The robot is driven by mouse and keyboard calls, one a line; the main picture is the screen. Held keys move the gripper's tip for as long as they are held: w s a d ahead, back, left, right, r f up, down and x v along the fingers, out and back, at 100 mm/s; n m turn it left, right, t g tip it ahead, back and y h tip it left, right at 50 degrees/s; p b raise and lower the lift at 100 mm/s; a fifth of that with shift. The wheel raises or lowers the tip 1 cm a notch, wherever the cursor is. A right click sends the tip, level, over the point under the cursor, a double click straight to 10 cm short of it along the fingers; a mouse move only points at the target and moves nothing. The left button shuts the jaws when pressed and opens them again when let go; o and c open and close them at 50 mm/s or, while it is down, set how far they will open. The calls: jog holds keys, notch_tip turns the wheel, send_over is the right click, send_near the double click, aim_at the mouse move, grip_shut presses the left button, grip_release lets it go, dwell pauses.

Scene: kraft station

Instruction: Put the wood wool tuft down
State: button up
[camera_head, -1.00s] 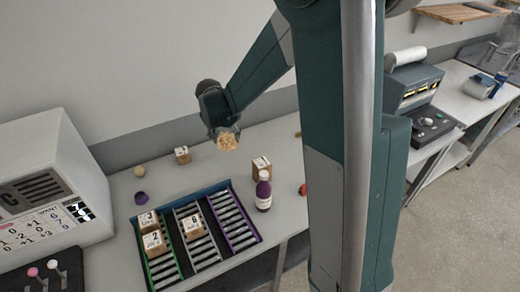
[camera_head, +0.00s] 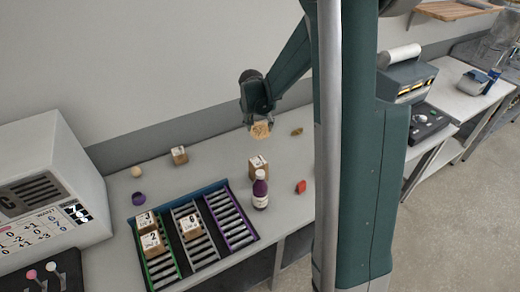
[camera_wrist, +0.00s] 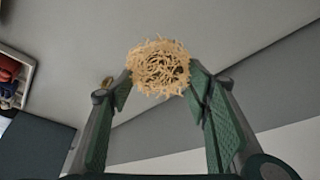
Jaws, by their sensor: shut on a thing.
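The wood wool tuft (camera_head: 260,130) is a pale, curly, roundish bundle. My gripper (camera_head: 258,118) is shut on it and holds it in the air over the back part of the grey table (camera_head: 213,160). In the wrist view the tuft (camera_wrist: 160,67) sits between the two green fingertips. How far it is above the table is hard to tell.
A small brown item (camera_head: 296,132) lies to the tuft's right. Nearer the front are a labelled box (camera_head: 257,171), a purple bottle (camera_head: 260,190) and a red item (camera_head: 301,187). A small box (camera_head: 180,155) stands left. Roller lanes (camera_head: 232,218) hold boxes. Table between is clear.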

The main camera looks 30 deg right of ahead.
aim_at(260, 136)
jog(key=shift+f, duration=0.1)
jog(key=shift+f, duration=3.05)
jog(key=shift+f, duration=1.85)
jog(key=shift+c, duration=1.2)
jog(key=shift+b, duration=0.3)
jog(key=o, duration=0.8)
jog(key=shift+c, duration=0.2)
jog(key=shift+o, duration=0.8)
